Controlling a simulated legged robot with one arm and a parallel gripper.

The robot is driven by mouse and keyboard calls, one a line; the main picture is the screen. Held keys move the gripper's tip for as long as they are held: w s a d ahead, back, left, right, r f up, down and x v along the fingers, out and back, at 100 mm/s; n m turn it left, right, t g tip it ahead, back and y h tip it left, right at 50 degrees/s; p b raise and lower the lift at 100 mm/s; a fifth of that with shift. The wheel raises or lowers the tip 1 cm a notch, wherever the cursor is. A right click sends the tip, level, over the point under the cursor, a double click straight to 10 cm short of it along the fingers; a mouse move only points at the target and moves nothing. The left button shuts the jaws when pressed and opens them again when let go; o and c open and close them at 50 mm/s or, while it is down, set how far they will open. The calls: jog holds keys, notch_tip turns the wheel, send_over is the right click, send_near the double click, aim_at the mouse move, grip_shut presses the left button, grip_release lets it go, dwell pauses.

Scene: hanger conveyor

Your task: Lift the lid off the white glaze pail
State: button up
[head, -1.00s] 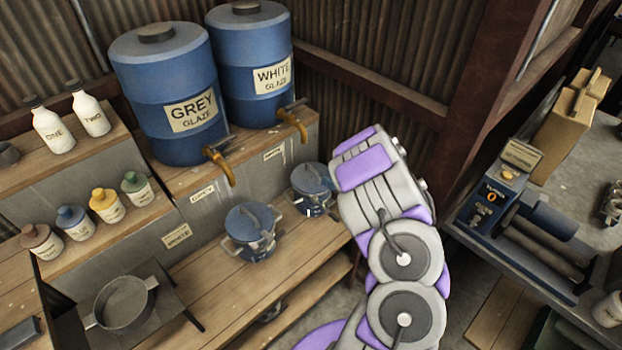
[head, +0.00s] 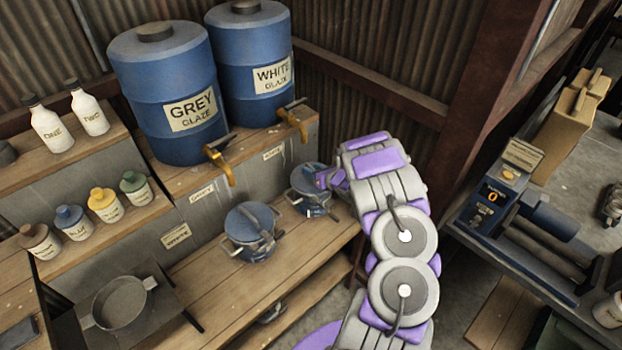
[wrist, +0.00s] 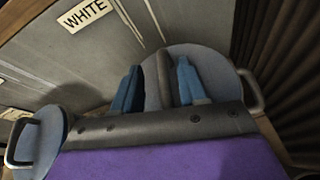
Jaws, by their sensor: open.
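The white glaze pail (head: 313,209) is a small blue pot on the wooden bench, below the drum marked WHITE GLAZE. Its blue-grey round lid (head: 308,175) is on it; the lid also shows in the wrist view (wrist: 218,68). A dark bar handle (wrist: 163,72) crosses the lid. My gripper (head: 326,178) is at the right of the lid in the head view. In the wrist view my open gripper (wrist: 157,84) has one blue finger on each side of the bar handle. I cannot tell whether the fingers touch the lid.
A second lidded blue pail (head: 252,235) stands on the bench to the left; its edge shows in the wrist view (wrist: 38,140). The wall with the WHITE label (wrist: 84,14) is close behind. The white drum's tap (head: 293,118) overhangs from the shelf above.

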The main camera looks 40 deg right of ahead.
jog(key=shift+w+d+f, duration=0.25)
jog(key=shift+w+f, duration=0.05)
jog(key=shift+w, duration=0.25)
jog(key=shift+w+d+f, duration=0.1)
jog(key=shift+d+f, duration=0.05)
jog(key=shift+d, duration=0.3)
jog(key=shift+a+r, duration=0.2)
jog(key=shift+a, duration=0.55)
jog(key=c, duration=0.7)
jog(key=shift+d+f, duration=0.1)
jog(key=shift+d, duration=0.35)
grip_shut()
